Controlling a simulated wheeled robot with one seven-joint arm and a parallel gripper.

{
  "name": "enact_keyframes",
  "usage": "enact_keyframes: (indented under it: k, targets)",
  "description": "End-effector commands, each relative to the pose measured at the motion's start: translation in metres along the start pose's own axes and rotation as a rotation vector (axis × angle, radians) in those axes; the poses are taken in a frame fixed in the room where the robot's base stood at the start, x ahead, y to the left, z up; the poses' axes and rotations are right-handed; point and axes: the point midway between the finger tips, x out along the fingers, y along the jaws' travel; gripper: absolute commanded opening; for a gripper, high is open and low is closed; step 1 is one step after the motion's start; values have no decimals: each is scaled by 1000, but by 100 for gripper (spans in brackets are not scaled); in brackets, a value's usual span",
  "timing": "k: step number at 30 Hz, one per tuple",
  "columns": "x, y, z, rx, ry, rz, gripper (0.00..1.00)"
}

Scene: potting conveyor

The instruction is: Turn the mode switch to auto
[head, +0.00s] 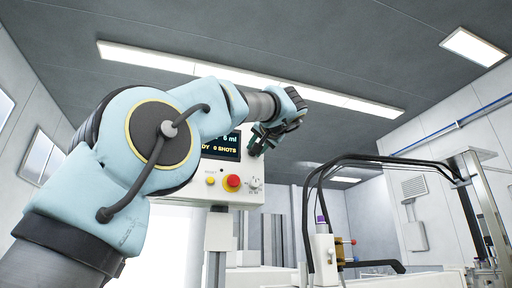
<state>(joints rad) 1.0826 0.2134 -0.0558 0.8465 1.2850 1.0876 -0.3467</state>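A white control panel (197,190) stands on a post. Its dark screen (226,147) shows "6 ml" and "6 SHOTS", partly covered by my arm. At the panel's lower right is a small pale switch knob (255,183) with tiny labels around it; it looks like the mode switch, but its setting is too small to read. A round red button (233,183) sits just left of it. My gripper (259,147) is at the upper right of the panel, beside the screen and above the knob, apart from the knob. Its fingers are dark and small, so their opening is unclear.
A small yellow button (210,181) sits left of the red one. To the right is a machine with a metal frame (481,190), black hoses (309,215) and a white dispensing unit (325,255). Free air lies between the panel and that machine.

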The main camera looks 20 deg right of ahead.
Motion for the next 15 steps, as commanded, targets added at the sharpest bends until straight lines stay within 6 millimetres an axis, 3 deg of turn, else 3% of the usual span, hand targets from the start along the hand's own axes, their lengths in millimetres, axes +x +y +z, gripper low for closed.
enact_keyframes:
  k: [15]
  targets:
    - [0, 0, -1, 459, 2, -2, 0]
